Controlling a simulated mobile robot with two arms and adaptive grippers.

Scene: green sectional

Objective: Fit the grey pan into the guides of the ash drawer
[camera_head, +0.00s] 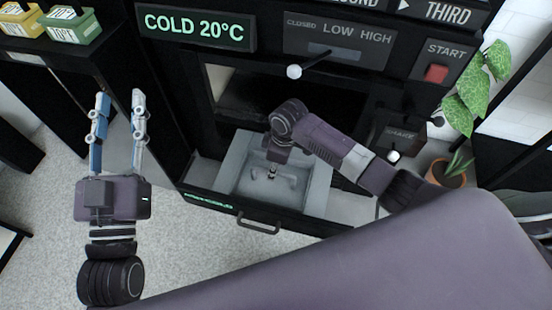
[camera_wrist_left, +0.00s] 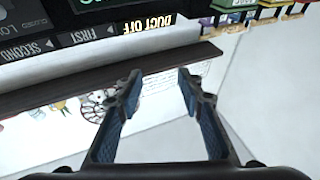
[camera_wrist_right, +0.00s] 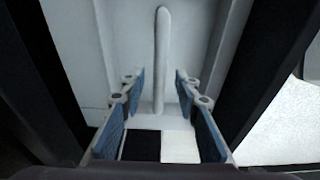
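The grey pan (camera_head: 316,190) sits in the pulled-out ash drawer (camera_head: 258,222) at the bottom of the black unit. I cannot tell whether it is seated in the guides. My right gripper (camera_head: 272,172) points down over the pan's middle, its fingers partly hidden by the wrist. In the right wrist view its fingers (camera_wrist_right: 157,88) are open on either side of a pale grey upright bar (camera_wrist_right: 162,45), with gaps showing. My left gripper (camera_head: 120,100) is open and empty, left of the unit and away from the drawer. Its fingers show apart in the left wrist view (camera_wrist_left: 158,82).
The unit has a "COLD 20°C" display (camera_head: 196,27), a white-knobbed lever (camera_head: 294,71) and a red start button (camera_head: 436,74). A potted plant (camera_head: 455,165) stands right of the drawer. Yellow and green boxes (camera_head: 72,25) sit at upper left. Pale floor left of the drawer is clear.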

